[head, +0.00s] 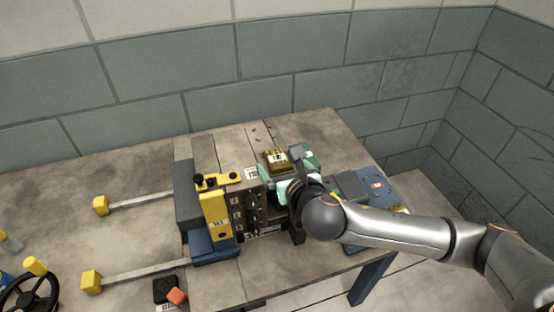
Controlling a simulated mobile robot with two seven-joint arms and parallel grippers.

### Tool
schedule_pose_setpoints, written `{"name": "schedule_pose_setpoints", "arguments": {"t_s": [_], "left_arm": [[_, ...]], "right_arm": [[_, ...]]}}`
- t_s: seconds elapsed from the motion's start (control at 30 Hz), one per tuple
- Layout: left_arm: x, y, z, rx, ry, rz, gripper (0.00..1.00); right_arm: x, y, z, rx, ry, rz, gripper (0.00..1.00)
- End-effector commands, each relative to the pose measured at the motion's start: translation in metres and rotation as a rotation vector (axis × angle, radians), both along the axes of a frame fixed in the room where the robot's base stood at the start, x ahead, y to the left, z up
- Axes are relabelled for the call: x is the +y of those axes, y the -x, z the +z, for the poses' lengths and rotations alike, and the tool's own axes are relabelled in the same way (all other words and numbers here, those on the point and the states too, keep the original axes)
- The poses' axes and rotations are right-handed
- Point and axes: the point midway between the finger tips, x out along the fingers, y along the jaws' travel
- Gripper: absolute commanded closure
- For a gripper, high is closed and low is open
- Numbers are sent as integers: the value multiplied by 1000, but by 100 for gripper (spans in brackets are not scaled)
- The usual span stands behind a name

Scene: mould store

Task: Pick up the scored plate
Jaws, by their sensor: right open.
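I cannot make out for certain which piece is the scored plate. A pale green piece (309,160) shows around and behind my right gripper, partly hidden by it. A brass-coloured block (275,157) with a white number label lies just behind it. My right gripper (294,185) is open, reaching in from the right over the table beside the dark upright plates (253,212). Its wrist hides much of what lies below, and I cannot tell whether the fingers touch anything. My left gripper is out of view.
A yellow numbered block (216,214) stands left of the dark plates, on a blue base (212,249). Two bars with yellow ends (101,205) extend left. A blue unit (378,186) sits right. The table's back left is clear.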

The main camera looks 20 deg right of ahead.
Motion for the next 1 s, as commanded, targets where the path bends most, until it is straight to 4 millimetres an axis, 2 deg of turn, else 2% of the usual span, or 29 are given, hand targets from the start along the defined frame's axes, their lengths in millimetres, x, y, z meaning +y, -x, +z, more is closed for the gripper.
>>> {"name": "schedule_pose_setpoints", "arguments": {"t_s": [0.17, 0.33, 0.5, 0.77, 0.8, 1.0], "left_arm": [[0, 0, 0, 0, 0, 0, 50], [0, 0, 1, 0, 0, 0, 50], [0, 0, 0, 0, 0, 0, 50], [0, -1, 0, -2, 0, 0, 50], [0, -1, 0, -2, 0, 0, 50], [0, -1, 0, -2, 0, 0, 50]], "right_arm": [[-2, -11, -3, 0, 1, -2, 3], [-8, -35, -9, -1, 0, -2, 3], [-6, -49, -17, 0, 0, -1, 3], [-6, -52, -17, 0, 0, 1, 3], [-6, -52, -17, 0, 0, 1, 4], [-6, -52, -18, 0, 0, 0, 26]]}}
